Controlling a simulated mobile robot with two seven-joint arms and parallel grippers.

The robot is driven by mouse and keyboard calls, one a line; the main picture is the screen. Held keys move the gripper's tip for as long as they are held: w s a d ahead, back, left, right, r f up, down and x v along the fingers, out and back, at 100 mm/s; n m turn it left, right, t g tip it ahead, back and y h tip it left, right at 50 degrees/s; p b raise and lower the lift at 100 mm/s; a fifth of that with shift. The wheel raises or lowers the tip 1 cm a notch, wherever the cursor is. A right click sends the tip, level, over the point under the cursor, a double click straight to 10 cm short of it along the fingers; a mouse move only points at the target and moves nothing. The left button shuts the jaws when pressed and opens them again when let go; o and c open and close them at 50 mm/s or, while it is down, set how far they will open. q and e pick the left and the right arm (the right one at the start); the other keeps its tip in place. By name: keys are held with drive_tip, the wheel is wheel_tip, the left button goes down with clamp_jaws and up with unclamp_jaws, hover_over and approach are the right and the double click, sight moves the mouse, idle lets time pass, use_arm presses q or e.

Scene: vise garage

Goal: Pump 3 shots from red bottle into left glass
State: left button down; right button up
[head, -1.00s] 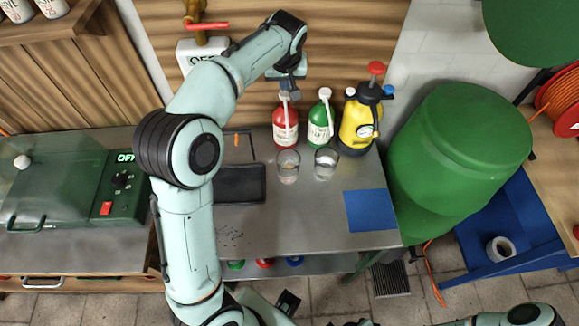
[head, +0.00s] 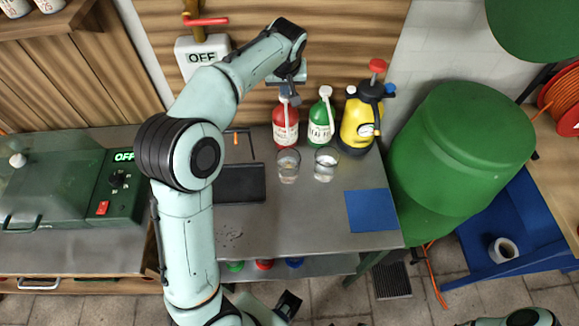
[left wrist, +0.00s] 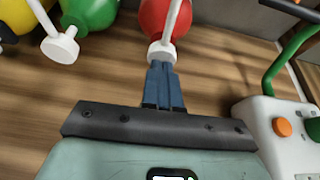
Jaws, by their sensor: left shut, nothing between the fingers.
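The red bottle (head: 285,128) with a white pump top stands on the metal table, behind the left glass (head: 288,166). The right glass (head: 326,164) stands in front of the green bottle (head: 321,124). Both glasses are clear, with what looks like a little liquid low down. My left gripper (head: 290,97) is shut and empty, with its fingertips at the red bottle's white pump head. In the left wrist view the blue fingers (left wrist: 162,75) meet the white pump head (left wrist: 161,52); I cannot tell if they press on it. My right gripper is not in view.
A yellow pressure sprayer (head: 357,126) stands right of the green bottle. A blue mat (head: 371,210) and a dark tray (head: 239,184) lie on the table (head: 300,225).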

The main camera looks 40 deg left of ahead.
use_arm(q)
drive_tip(key=shift+f, duration=0.15)
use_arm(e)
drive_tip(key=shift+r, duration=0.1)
use_arm(q)
drive_tip(key=shift+r+p, duration=0.9)
drive_tip(key=shift+r, duration=0.4)
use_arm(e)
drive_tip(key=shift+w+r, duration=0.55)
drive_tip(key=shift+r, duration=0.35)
use_arm(q)
drive_tip(key=shift+f, duration=0.2)
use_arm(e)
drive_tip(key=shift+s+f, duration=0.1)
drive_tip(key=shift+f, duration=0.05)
use_arm(q)
drive_tip(key=shift+f+b, duration=0.8)
drive_tip(key=shift+f, duration=0.35)
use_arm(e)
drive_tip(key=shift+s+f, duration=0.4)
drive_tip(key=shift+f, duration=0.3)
